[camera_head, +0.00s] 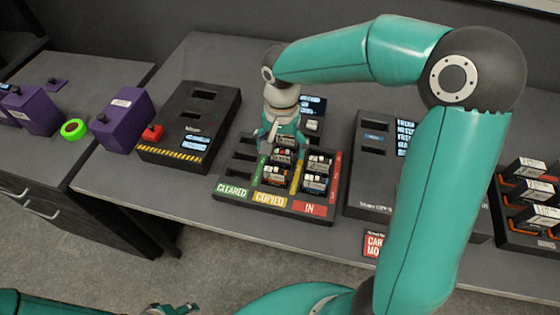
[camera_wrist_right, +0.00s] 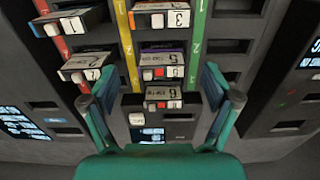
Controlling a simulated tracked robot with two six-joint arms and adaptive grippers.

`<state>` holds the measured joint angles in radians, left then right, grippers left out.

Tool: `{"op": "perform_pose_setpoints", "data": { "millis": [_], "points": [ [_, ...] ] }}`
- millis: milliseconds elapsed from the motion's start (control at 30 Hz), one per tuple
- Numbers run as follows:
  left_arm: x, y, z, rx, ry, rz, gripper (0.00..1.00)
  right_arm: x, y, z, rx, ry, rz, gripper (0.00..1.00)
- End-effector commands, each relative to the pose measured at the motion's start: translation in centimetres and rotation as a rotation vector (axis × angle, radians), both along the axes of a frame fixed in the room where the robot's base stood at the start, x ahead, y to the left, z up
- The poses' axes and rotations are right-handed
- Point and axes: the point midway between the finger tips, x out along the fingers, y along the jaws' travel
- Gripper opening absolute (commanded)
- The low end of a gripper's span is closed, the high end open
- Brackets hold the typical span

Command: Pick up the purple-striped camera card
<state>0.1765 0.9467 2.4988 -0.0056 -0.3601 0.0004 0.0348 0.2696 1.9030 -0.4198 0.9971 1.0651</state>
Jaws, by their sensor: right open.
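The camera card that appears to bear a purple stripe (camera_wrist_right: 163,62) sits in the middle slot of the copied column, between two other cards, in the right wrist view. In the head view it is small and partly hidden (camera_head: 281,157). The card tray (camera_head: 222,193) has lanes marked cleared, copied and in. My right gripper (camera_head: 281,148) is above the tray, pointing down, open and empty. Its fingers stand apart on either side of the copied column in the wrist view (camera_wrist_right: 160,72). My left gripper (camera_head: 173,308) shows only in part at the bottom edge, away from the tray.
An orange-striped card (camera_wrist_right: 161,15) and a plain-looking card (camera_wrist_right: 163,95) share the column. Red-lane cards (camera_head: 318,164) stand close beside it. A black reader (camera_head: 200,105) is left, another device (camera_head: 372,170) right. Purple boxes (camera_head: 122,120) stand further left.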

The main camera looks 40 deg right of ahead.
Motion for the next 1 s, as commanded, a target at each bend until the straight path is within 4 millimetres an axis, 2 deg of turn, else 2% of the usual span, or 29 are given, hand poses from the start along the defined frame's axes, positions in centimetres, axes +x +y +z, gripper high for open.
{"op": "perform_pose_setpoints", "data": {
  "millis": [367,667,1000],
  "points": [
    [0.0,0.0,0.6,0.000,0.000,0.000,0.50,0.2,-0.1,-4.6,0.000,0.005,0.000,0.88],
    [0.0,0.0,0.6,0.000,0.000,0.000,0.50,0.2,-0.1,-5.0,0.001,0.001,-0.001,0.88],
    [0.0,0.0,0.6,0.000,0.000,0.000,0.50,0.2,-0.1,-5.0,0.001,0.001,-0.001,0.31]
  ]
}}
